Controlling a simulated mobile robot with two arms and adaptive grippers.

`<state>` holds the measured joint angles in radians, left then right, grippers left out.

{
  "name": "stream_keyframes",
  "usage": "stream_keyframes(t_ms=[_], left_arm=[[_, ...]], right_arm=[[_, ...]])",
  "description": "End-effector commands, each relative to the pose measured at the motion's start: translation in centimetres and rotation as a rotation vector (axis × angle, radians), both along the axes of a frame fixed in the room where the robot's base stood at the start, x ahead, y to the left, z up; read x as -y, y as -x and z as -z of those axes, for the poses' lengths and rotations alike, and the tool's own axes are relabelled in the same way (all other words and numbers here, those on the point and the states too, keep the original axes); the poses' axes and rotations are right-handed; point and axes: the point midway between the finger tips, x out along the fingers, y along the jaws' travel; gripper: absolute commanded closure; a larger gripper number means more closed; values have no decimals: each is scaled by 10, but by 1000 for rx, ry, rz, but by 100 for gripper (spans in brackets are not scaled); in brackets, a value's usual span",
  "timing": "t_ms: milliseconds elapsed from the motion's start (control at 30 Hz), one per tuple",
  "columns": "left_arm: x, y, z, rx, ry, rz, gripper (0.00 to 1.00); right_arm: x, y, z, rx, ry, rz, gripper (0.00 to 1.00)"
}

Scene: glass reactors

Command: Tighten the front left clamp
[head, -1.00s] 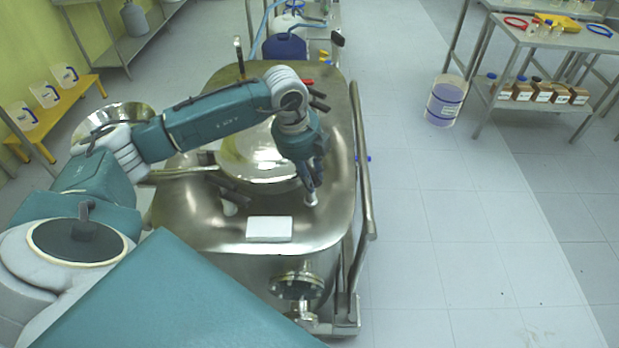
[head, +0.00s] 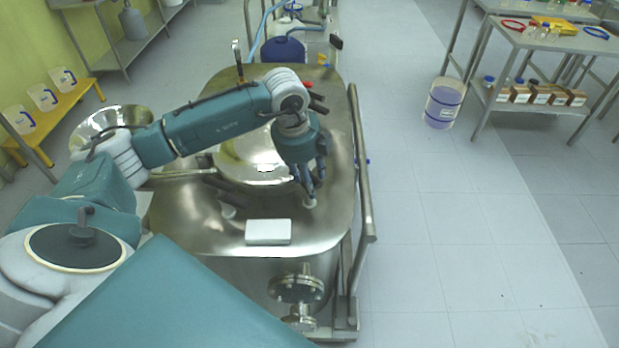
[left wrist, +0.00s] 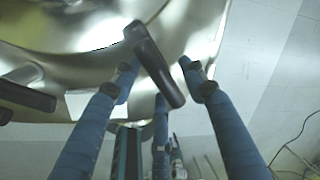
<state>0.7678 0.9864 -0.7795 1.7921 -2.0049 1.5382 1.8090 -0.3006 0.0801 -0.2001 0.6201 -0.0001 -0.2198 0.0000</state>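The steel reactor's lid (head: 250,160) carries clamps with black handles. One clamp handle (left wrist: 158,68) shows in the left wrist view, lying between the spread fingertips of my left gripper (left wrist: 163,80). The fingers look open around it, and I see no clear grip on it. In the head view my left gripper (head: 314,182) points down at the lid's near right edge, above a pale clamp post (head: 309,202), and hides most of that clamp. A second black clamp handle (head: 224,188) is to its left; it also shows in the left wrist view (left wrist: 26,97). My right gripper is not in view.
A white box (head: 268,231) lies on the reactor's near top. A steel rail (head: 362,175) runs along its right side. A blue-banded drum (head: 444,101) and a steel table (head: 540,40) stand to the right. The floor between is clear.

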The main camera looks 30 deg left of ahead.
Motion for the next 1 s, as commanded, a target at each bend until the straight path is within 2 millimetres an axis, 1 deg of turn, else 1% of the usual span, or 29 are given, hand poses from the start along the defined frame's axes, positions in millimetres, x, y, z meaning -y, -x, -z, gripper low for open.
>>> stream_keyframes(t_ms=[233,367,467,700,800,900,1000], left_arm=[[1,0,0,-1,1,2,55],[0,1,-7,0,1,3,55],[-1,3,-23,4,1,3,55],[-5,13,-74,4,0,3,55],[-7,17,-92,5,1,1,55],[-7,19,-105,3,1,1,55],[-8,22,-114,1,1,1,55]], right_arm=[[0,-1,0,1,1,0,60],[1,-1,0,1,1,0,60],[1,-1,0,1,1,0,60],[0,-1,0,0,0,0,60],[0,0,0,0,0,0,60],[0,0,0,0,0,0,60],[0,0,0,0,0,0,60]])
